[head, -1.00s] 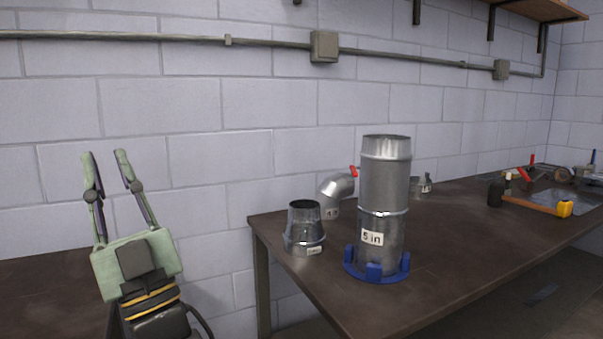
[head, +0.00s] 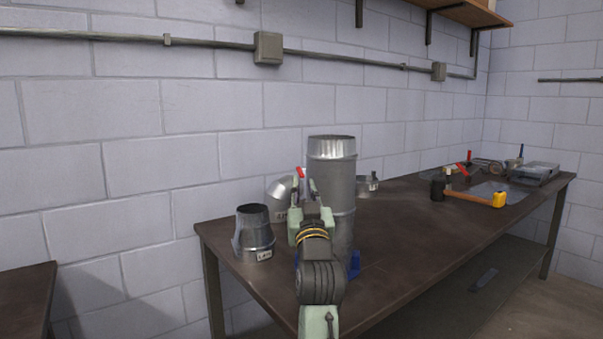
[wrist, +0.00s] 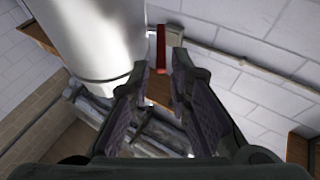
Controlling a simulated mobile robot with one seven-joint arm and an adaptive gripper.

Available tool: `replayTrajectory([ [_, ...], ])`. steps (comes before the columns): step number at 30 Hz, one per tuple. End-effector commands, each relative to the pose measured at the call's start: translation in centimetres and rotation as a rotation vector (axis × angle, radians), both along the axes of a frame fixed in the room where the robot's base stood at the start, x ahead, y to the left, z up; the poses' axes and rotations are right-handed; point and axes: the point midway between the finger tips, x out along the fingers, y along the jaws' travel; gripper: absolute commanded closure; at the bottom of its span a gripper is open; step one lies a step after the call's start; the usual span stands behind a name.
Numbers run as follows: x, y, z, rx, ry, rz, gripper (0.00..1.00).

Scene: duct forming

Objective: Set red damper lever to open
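The red damper lever (head: 300,172) shows in the head view just left of the tall metal duct (head: 332,149), partly behind my gripper. What it is mounted on is hidden. In the wrist view the red lever (wrist: 161,50) is a narrow bar beyond my fingertips, beside the big pale cylinder (wrist: 92,35). My gripper (wrist: 162,62) is open, with a clear gap between its fingers and nothing in it. The lever lines up with that gap; I cannot tell whether it touches a finger. In the head view my gripper (head: 306,186) covers part of the duct and its label.
A metal reducer (head: 254,233) and an elbow (head: 281,190) stand left of the duct on the brown workbench (head: 400,235). The blue base (head: 354,265) of the duct is mostly hidden. A hammer (head: 470,196) and other tools lie farther right. A wall stands close behind.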

Motion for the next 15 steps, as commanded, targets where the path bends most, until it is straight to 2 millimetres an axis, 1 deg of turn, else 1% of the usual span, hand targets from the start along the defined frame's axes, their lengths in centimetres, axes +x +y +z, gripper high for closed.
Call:
replayTrajectory([
  [1, 0.9, 0.1, 0.7, 0.0, 0.001, 0.001, 0.82],
  [6, 3.2, 0.4, 1.5, 0.001, 0.0, 0.001, 0.82],
  [10, 4.1, 0.5, 1.8, -0.001, 0.0, 0.002, 0.82],
  [15, 4.4, 0.6, 1.8, -0.001, -0.001, 0.002, 0.82],
])
